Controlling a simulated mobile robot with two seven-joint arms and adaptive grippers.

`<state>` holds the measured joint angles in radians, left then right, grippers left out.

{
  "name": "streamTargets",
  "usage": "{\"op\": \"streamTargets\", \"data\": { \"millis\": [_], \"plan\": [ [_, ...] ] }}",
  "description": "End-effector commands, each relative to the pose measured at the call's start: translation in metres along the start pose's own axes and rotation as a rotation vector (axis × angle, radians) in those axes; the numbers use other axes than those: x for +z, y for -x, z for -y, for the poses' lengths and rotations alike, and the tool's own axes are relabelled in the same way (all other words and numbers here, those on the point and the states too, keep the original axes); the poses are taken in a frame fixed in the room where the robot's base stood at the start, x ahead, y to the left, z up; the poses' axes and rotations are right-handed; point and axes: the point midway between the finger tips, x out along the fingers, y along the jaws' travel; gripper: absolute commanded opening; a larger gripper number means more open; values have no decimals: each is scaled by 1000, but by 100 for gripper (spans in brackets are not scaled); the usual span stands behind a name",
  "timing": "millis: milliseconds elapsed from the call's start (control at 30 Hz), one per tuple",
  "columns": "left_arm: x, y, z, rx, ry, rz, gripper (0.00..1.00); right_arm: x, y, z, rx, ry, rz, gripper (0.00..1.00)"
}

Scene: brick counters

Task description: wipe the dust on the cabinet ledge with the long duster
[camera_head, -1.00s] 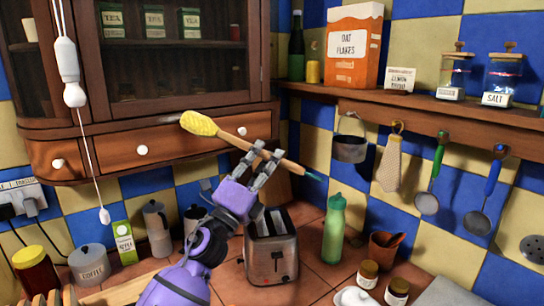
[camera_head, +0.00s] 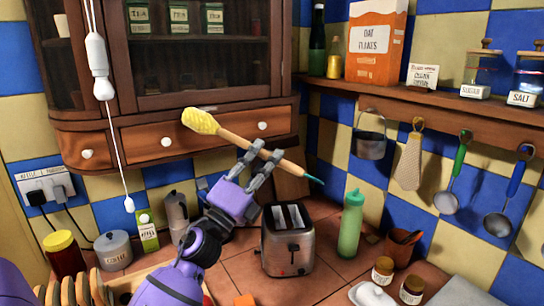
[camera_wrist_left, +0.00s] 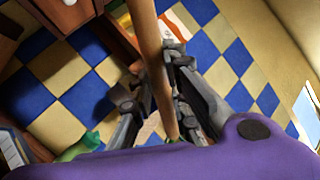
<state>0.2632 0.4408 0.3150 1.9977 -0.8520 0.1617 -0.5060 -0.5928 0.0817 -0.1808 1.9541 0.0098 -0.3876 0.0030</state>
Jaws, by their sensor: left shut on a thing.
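The long duster has a yellow fluffy head (camera_head: 200,121) and a wooden handle (camera_head: 290,164) with a green tip. My left gripper (camera_head: 262,163) is shut on the handle. It also shows in the left wrist view (camera_wrist_left: 168,85), with the handle between the fingers. The duster slants, its head up at the left. The head shows just below the cabinet ledge (camera_head: 150,115), in front of the drawer; I cannot tell whether it touches. A small greyish patch shows on the ledge above the head; I cannot tell if it is dust. My right gripper is not in view.
A white cord with a pull (camera_head: 97,55) hangs before the cabinet's left part. A toaster (camera_head: 287,242) and a green bottle (camera_head: 351,222) stand below the gripper. Utensils hang under the right shelf (camera_head: 440,100), which holds an oat flakes box (camera_head: 375,45) and jars.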

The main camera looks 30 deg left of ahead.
Motion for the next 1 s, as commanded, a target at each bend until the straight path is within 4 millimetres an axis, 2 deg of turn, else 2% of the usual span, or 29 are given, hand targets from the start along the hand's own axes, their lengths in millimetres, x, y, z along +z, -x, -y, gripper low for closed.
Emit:
{"op": "streamTargets", "data": {
  "millis": [100,467,1000],
  "plan": [
    [5,6,4,-1,-1,1,0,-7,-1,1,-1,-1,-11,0],
    [3,8,6,-1,1,1,0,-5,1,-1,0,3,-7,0],
    [-39,20,33,-4,1,1,0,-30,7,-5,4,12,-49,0]
  ]
}}
